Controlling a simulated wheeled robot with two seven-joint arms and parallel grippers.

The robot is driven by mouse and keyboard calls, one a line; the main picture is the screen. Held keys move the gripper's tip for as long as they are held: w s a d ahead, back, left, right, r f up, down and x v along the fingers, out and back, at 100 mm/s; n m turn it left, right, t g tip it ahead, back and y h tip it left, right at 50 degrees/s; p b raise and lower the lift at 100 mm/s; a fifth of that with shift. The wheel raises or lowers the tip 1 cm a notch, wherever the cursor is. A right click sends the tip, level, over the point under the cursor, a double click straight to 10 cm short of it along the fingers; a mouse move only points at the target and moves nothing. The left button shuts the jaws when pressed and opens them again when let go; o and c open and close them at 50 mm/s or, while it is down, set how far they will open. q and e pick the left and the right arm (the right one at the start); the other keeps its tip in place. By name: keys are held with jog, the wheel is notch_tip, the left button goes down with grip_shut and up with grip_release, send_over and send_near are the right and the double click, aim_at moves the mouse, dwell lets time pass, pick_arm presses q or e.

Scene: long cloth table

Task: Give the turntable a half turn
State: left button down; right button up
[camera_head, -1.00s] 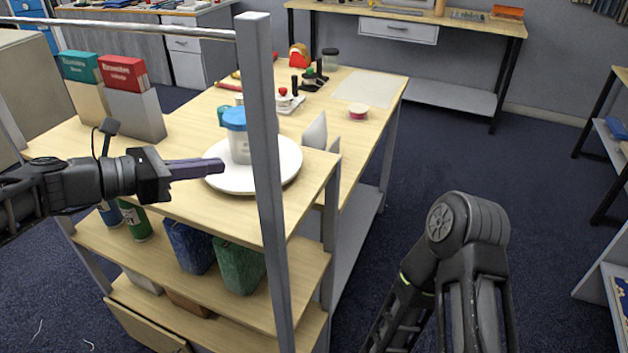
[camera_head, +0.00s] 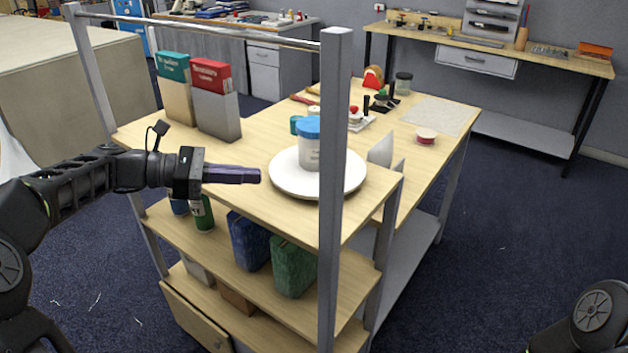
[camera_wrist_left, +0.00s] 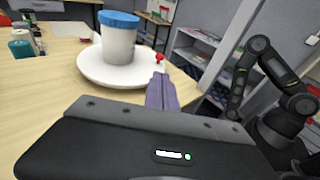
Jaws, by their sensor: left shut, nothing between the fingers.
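The turntable (camera_head: 292,184) is a white round disc on the wooden top of the shelf unit. A clear jar (camera_head: 308,153) with a blue lid stands upright on it. In the left wrist view the turntable (camera_wrist_left: 92,68) and jar (camera_wrist_left: 119,45) show again, with a small red knob (camera_wrist_left: 159,57) at the disc's rim. I cannot make out this knob in the head view, where a grey post covers part of the disc. My left gripper (camera_head: 258,175) is shut and empty, its fingertips just left of the disc's rim in the head view. My right gripper is out of view.
The grey upright post (camera_head: 333,200) stands in front of the turntable's right part. Two book boxes, a grey one (camera_head: 216,110) and a tan one (camera_head: 178,98), stand at the back left. A small teal container (camera_head: 296,124) is behind the disc. The tabletop's front left is bare.

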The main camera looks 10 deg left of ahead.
aim_at(313, 192)
pick_arm(q)
jog(key=p+x, duration=0.1)
jog(key=x, duration=1.2)
jog(key=shift+d, duration=0.1)
